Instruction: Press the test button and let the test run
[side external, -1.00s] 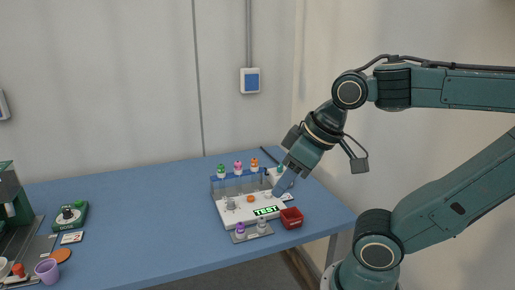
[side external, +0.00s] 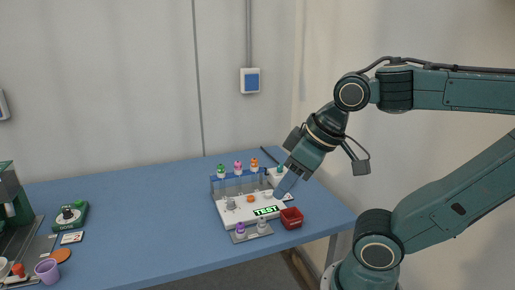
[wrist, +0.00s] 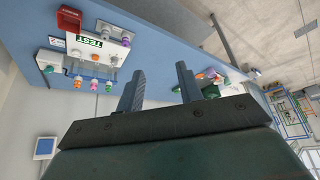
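The white test unit (side external: 238,216) stands on the blue table, with a green-lit TEST sign (side external: 266,211) on its front. A small round orange part (side external: 250,199) sits on its top; I cannot tell whether it is the button. A rack of clear tubes with coloured caps (side external: 238,166) runs along its back. The unit shows upside down in the wrist view, with its TEST sign (wrist: 88,42) readable. My gripper (wrist: 162,70) is open and empty, its two fingers apart.
A red tray (side external: 291,218) stands right of the unit. A grey holder (side external: 250,235) with small purple- and pale-capped bottles is in front. At far left are a green device (side external: 72,215), a purple cup (side external: 47,270) and dark green equipment. The table's middle is clear.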

